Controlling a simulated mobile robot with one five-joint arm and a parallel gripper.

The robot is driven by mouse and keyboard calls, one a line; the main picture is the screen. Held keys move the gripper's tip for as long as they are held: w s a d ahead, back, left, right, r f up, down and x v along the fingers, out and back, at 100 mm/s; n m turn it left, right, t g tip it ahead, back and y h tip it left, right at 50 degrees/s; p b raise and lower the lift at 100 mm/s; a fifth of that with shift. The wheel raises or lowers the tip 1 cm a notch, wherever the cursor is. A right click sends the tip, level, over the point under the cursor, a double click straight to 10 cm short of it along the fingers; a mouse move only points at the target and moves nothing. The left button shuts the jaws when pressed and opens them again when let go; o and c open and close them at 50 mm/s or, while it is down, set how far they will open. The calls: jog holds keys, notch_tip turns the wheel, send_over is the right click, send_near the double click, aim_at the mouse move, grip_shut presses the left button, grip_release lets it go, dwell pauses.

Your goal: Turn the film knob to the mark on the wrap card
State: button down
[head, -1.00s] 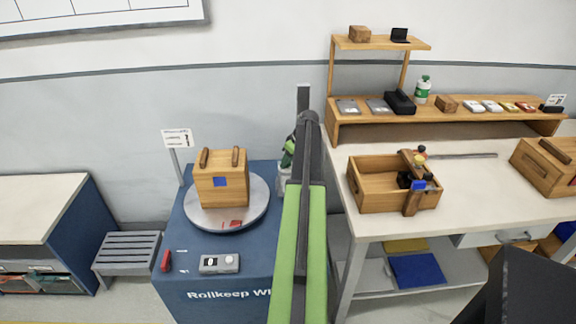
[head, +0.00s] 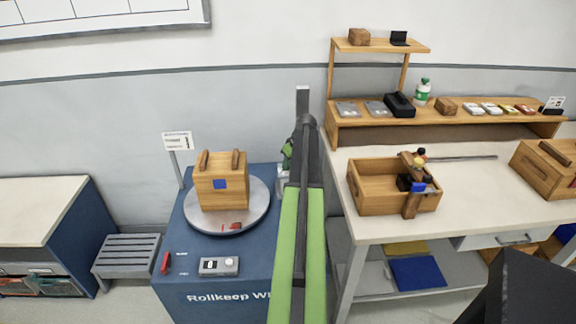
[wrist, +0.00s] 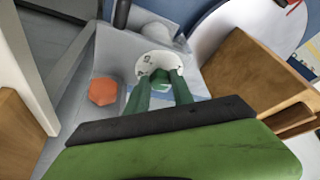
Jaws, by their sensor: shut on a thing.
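The film knob (wrist: 160,77) is green and sits in a white round dial (wrist: 146,64) with dark marks, too small to read, in the wrist view. My gripper (wrist: 160,83) is shut on the knob, with a green finger on each side of it. The fingers hide part of the dial. In the head view my arm hides the knob. The wrap card (head: 177,141) is a small white sign on a post at the back left of the blue wrapping machine (head: 215,296). Its print is too small to read.
An orange hexagonal button (wrist: 103,91) is left of the dial. A wooden crate (head: 221,180) stands on the grey turntable (head: 257,206). A grey control box (head: 218,266) sits in front. A workbench (head: 400,228) with an open wooden box (head: 372,200) is at right.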

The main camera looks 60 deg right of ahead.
jog(key=m, duration=0.2)
jog(key=m+h, duration=0.1)
jog(key=m, duration=0.1)
jog(key=m+g+h, duration=0.1)
jog(key=m, duration=0.1)
jog(key=shift+w+a, duration=0.2)
jog(key=shift+w, duration=0.2)
jog(key=shift+r+m+g+h, duration=0.1)
jog(key=shift+m+g+h, duration=0.5)
jog(key=shift+m, duration=1.4)
jog(key=shift+d, duration=0.1)
jog(key=c, duration=1.1)
grip_release()
jog(key=shift+c, duration=0.2)
jog(key=shift+o, duration=0.2)
jog(key=p+v, duration=1.6)
jog(key=v, duration=0.1)
jog(key=shift+w, duration=0.25)
